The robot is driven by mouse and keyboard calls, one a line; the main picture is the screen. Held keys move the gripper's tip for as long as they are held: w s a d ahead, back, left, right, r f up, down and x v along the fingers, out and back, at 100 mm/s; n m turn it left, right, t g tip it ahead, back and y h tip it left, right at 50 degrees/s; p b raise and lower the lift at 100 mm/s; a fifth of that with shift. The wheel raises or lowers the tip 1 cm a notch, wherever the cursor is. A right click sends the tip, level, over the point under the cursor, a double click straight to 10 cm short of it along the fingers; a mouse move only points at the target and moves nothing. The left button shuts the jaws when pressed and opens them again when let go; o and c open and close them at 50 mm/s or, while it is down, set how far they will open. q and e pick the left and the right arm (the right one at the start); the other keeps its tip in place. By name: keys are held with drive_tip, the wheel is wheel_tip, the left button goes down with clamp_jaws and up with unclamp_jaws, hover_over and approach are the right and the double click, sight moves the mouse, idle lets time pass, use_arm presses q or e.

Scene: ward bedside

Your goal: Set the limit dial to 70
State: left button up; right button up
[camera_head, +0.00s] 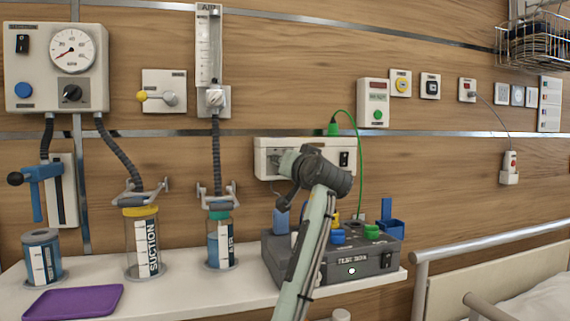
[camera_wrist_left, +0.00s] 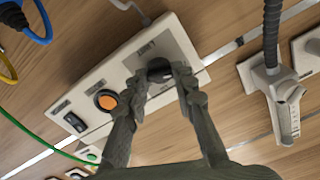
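The white wall panel (camera_head: 265,160) is largely covered by my left arm in the head view. In the left wrist view the same panel (camera_wrist_left: 88,90) carries a dark round dial (camera_wrist_left: 160,70), which I take as the limit dial; its setting is not readable. My left gripper (camera_wrist_left: 161,75) points at the panel with one finger on each side of the dial. The fingers are apart, with a small gap beside the dial; firm contact is not visible. The gripper also shows in the head view (camera_head: 285,172). My right gripper is out of view.
An orange button (camera_wrist_left: 105,100) and a black switch (camera_wrist_left: 74,122) sit beside the dial on the panel. A grey box (camera_head: 385,262) with coloured plugs stands below on the white shelf (camera_head: 190,295). A green cable (camera_head: 356,145) hangs in front of the wall. A suction jar (camera_head: 142,240) stands left.

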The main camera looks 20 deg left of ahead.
use_arm(q)
drive_tip(key=o, duration=0.5)
drive_tip(key=v, duration=1.2)
